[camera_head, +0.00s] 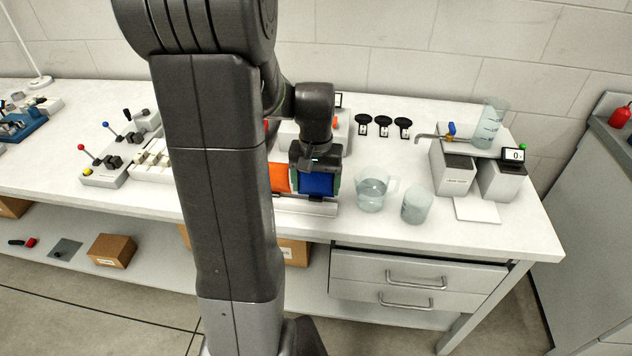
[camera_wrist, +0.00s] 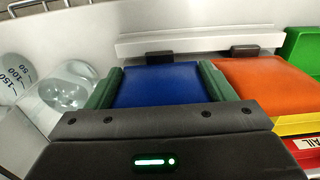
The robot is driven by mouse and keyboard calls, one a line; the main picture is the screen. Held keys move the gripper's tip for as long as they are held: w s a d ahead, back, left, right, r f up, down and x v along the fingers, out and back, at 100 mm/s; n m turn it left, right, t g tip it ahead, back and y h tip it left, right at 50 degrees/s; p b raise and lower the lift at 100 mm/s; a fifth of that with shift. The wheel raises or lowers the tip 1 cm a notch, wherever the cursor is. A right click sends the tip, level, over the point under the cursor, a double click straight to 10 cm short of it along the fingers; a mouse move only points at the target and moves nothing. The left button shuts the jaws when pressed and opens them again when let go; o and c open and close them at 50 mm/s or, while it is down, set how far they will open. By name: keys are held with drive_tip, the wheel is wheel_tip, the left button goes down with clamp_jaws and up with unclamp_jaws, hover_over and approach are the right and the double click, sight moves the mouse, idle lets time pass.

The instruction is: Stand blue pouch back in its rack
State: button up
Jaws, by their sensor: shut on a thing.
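The blue pouch (camera_head: 318,186) is near the bench's front edge, just right of the orange pouch (camera_head: 279,178). My gripper (camera_head: 318,172) is above it, shut on it, with green fingers along its two sides. The wrist view shows the blue pouch (camera_wrist: 163,86) between the fingers, its far end close to a white rail (camera_wrist: 205,40) with black clips. This rail, which seems to be part of the rack, also shows in the head view (camera_head: 305,206). My gripper hides the pouch's near end, and I cannot tell whether the pouch rests in the rack.
A handled beaker (camera_head: 371,190) and a second beaker (camera_head: 416,205) stand close to the right. In the wrist view, a green pouch (camera_wrist: 303,50) and a red and yellow holder (camera_wrist: 300,125) lie beyond the orange pouch. My arm hides part of the bench.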

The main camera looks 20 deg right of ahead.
drive_tip(key=o, duration=1)
drive_tip(key=shift+o, duration=0.2)
drive_tip(key=shift+r, duration=0.1)
wheel_tip(320, 180, up, 14)
drive_tip(key=shift+f+p, duration=0.15)
drive_tip(key=shift+p, duration=0.3)
drive_tip(key=shift+f, duration=0.1)
wheel_tip(320, 180, down, 14)
drive_tip(key=shift+r+b, duration=0.1)
drive_tip(key=shift+b, duration=0.3)
drive_tip(key=shift+r, duration=0.3)
drive_tip(key=shift+f, duration=0.15)
